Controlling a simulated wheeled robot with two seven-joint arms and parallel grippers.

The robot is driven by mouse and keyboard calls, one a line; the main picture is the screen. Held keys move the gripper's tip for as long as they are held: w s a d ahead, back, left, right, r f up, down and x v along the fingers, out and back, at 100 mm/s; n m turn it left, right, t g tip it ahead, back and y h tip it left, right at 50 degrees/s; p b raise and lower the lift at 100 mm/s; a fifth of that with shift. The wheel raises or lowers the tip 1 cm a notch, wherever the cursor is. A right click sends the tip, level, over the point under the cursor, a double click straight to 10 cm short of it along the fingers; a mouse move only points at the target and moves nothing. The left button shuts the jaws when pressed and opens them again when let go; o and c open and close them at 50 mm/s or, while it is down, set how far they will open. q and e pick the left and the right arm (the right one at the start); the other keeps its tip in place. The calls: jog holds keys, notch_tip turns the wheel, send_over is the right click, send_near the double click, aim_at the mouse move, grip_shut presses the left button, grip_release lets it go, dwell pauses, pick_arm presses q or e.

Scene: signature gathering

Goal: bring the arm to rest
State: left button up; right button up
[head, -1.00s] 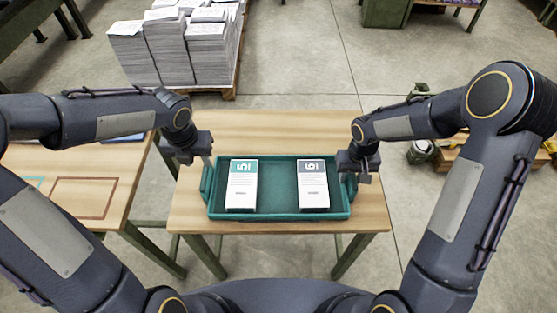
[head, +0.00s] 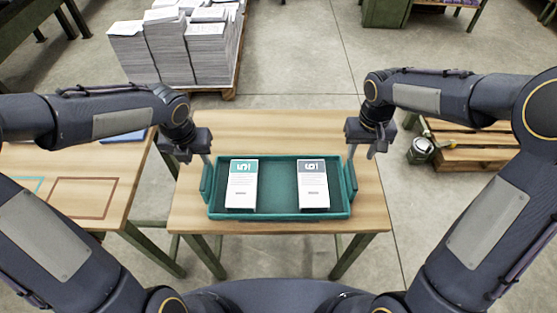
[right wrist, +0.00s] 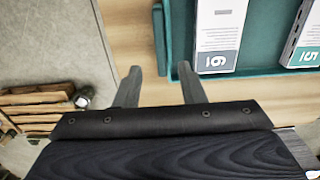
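A teal tray (head: 277,214) lies on a wooden table, with an upright handle at each end. In it are two white stacks, one with a teal label (head: 242,187) on the left and one with a grey label (head: 313,186) on the right. My left gripper (head: 196,159) is above the tray's left handle; its fingers look apart with nothing between them. My right gripper (head: 361,153) is above and beside the right handle. In the right wrist view my right gripper (right wrist: 157,78) is open and empty, and the tray edge (right wrist: 177,40) shows just beyond it.
The wooden table (head: 280,130) is bare behind the tray. A second table (head: 75,180) with outlined rectangles stands at the left. A pallet of paper stacks (head: 175,45) is at the back left. A wooden pallet (head: 470,150) lies on the floor at the right.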

dwell(0.4)
